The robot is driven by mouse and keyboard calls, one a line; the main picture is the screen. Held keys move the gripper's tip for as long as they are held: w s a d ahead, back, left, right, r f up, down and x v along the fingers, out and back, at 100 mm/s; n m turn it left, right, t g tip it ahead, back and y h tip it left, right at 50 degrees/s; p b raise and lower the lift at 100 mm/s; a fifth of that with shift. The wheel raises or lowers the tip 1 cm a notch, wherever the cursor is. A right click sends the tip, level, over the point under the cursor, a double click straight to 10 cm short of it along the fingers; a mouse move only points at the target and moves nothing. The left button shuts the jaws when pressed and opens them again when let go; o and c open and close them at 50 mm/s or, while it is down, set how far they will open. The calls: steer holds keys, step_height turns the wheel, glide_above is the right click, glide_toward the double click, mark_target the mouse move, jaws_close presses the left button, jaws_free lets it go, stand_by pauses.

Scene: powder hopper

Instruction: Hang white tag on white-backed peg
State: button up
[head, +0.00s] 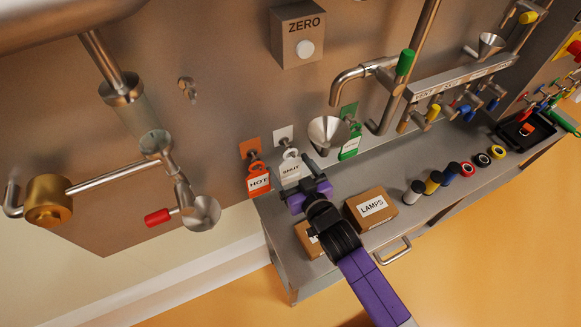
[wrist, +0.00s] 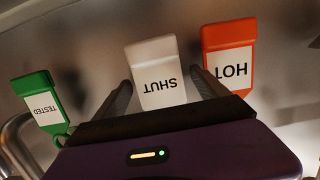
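The white tag (head: 291,172), marked SHUT, hangs upright at the white-backed peg (head: 284,137), its ring seemingly around the peg. The wrist view shows the tag (wrist: 156,75) upside down, between the fingers of my gripper (wrist: 160,80). The fingers are spread, one beside each side edge of the tag, with at most a narrow gap. Contact is hard to judge. In the head view my gripper (head: 305,178) is just in front of and right of the tag. The peg is out of sight in the wrist view.
An orange HOT tag (head: 258,180) hangs close on the left and a green TESTED tag (head: 350,146) on the right. A steel funnel (head: 328,132) is just right of the white-backed peg. Cardboard boxes, one a LAMPS box (head: 371,209), stand on the bench below.

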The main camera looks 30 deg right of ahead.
steer(key=shift+s, duration=0.1)
steer(key=s+r, duration=0.1)
steer(key=s, duration=0.6)
steer(key=shift+s+r, duration=0.25)
steer(key=s+r+p, duration=0.1)
steer(key=s+r, duration=0.5)
steer(key=s, duration=0.4)
steer(key=s+r+p, duration=0.2)
steer(key=s+r, duration=0.3)
steer(key=s, duration=0.4)
steer(key=s+r+g+p, duration=0.1)
steer(key=s+r+p, duration=0.1)
steer(key=s+r, duration=0.4)
steer(key=v, duration=0.4)
steer(key=shift+s+f, duration=0.2)
steer(key=shift+s, duration=0.25)
